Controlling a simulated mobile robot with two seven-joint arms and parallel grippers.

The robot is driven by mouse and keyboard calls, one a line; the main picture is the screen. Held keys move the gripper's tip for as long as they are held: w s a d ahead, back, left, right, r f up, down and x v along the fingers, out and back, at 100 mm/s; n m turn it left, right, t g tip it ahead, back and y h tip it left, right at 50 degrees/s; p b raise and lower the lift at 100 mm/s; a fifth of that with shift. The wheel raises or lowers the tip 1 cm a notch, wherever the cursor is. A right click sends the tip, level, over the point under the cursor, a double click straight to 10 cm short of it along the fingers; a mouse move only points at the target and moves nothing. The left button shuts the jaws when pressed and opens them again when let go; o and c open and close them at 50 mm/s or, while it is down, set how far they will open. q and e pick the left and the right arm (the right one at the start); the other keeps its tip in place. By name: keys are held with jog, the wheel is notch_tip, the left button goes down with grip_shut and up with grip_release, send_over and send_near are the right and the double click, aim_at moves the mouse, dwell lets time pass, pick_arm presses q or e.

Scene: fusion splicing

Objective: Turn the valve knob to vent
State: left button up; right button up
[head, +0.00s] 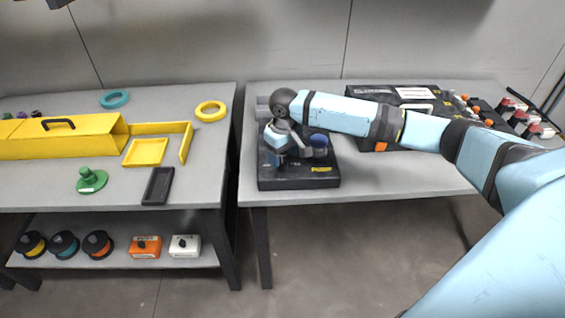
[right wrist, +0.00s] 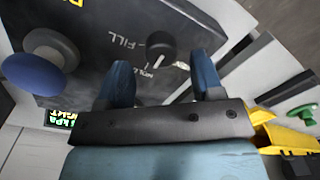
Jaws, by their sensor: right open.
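The black box (head: 300,182) sits near the left end of the right table. In the right wrist view its dark panel (right wrist: 90,45) carries a round black valve knob (right wrist: 161,44), with the word FILL beside it and other lettering partly hidden. A small white mark shows at the knob's lower right; I cannot tell the setting. My right gripper (right wrist: 162,78) is open, its two blue fingers apart on either side of the knob's line, with the knob beyond the tips. Contact is not visible. In the head view my right gripper (head: 277,154) hangs over the box and hides the knob.
A blue mushroom-shaped knob (right wrist: 35,75) stands on the same panel, left of the fingers, and also shows in the head view (head: 318,140). A green-lettered display (right wrist: 61,117) is below it. A larger black case (head: 395,93) stands behind my arm. The right table's front is clear.

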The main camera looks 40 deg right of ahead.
aim_at(282, 165)
pick_arm(q)
jog(key=shift+d+r, duration=0.1)
jog(key=shift+r, duration=0.05)
pick_arm(e)
jog(key=shift+f, duration=1.45)
jog(key=shift+c, duration=0.4)
